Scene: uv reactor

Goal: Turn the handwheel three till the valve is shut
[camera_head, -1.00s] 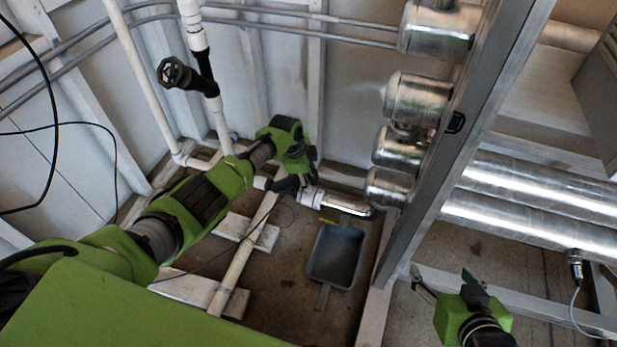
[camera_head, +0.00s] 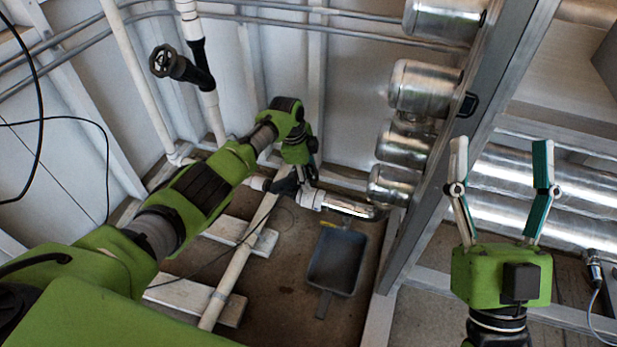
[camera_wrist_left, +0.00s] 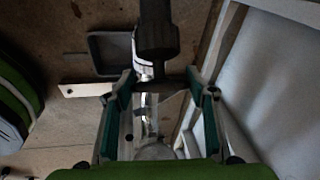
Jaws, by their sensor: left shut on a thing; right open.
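In the head view, a black valve (camera_head: 287,186) sits on the low white pipe by the wall. My left gripper (camera_head: 308,176) is down at this valve. Its own wrist and fingers largely hide the handwheel there. In the left wrist view, the two green-edged fingers of my left gripper (camera_wrist_left: 160,84) are shut on a dark part of the valve, seemingly its handwheel (camera_wrist_left: 165,80); no number shows. A second black handwheel (camera_head: 163,61) on the upright pipe at upper left is untouched. My right gripper (camera_head: 500,165) is open and empty, its fingers pointing up at the right.
Shiny metal cylinders (camera_head: 425,88) and a grey upright beam (camera_head: 465,140) stand between my two grippers. A grey dustpan-like tray (camera_head: 336,262) lies on the floor. Large silver pipes (camera_head: 585,205) run behind my right gripper. Black cables hang at far left.

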